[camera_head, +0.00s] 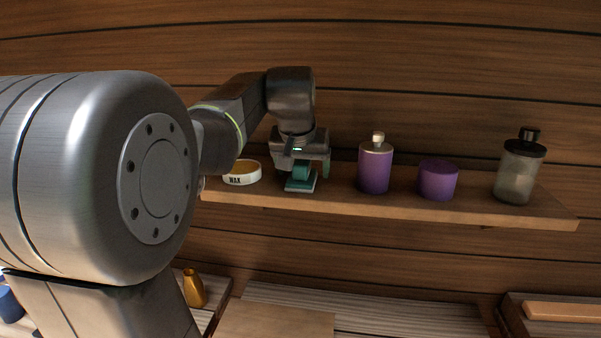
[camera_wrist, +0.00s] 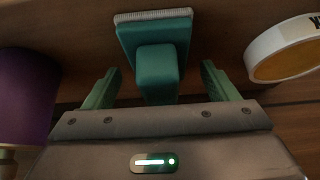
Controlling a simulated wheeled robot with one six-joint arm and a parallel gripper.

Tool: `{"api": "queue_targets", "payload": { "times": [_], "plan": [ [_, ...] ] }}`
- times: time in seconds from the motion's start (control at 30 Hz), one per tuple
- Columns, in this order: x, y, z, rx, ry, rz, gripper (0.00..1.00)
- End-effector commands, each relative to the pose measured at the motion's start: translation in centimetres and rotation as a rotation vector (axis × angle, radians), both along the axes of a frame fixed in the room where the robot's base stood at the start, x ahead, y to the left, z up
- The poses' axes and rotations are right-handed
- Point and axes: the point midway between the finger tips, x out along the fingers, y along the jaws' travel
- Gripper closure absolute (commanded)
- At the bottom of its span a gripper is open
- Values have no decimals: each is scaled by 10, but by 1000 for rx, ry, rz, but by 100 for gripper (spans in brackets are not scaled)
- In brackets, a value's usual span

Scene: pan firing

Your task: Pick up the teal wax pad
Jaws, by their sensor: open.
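The teal wax pad (camera_head: 301,180) sits on the wooden shelf, between the white wax tin and the purple bottle. In the wrist view the pad (camera_wrist: 155,62) shows a block-like teal handle on a wider base with a pale fringed edge. My gripper (camera_head: 305,168) is above the shelf at the pad. In the wrist view my gripper's two green fingers (camera_wrist: 158,88) are apart, one on each side of the handle, with a visible gap on both sides. The fingers partly hide the pad in the head view.
The wax tin (camera_head: 242,173) stands close on the left of the pad. A purple bottle (camera_head: 375,167), a purple jar (camera_head: 438,180) and a clear black-capped jar (camera_head: 519,170) stand to the right on the shelf (camera_head: 400,208). A plank wall is behind.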

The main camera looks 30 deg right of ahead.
Motion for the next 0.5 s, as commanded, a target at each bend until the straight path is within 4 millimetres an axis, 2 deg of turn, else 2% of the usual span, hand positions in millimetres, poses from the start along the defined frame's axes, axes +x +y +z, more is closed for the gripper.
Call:
{"api": "queue_targets", "payload": {
  "times": [0.1,0.13,0.37,0.5],
  "plan": [
    [0,0,0,0,0,0,20],
    [0,0,0,0,0,0,24],
    [0,0,0,0,0,0,69],
    [0,0,1,-1,-1,0,71]
  ]
}}
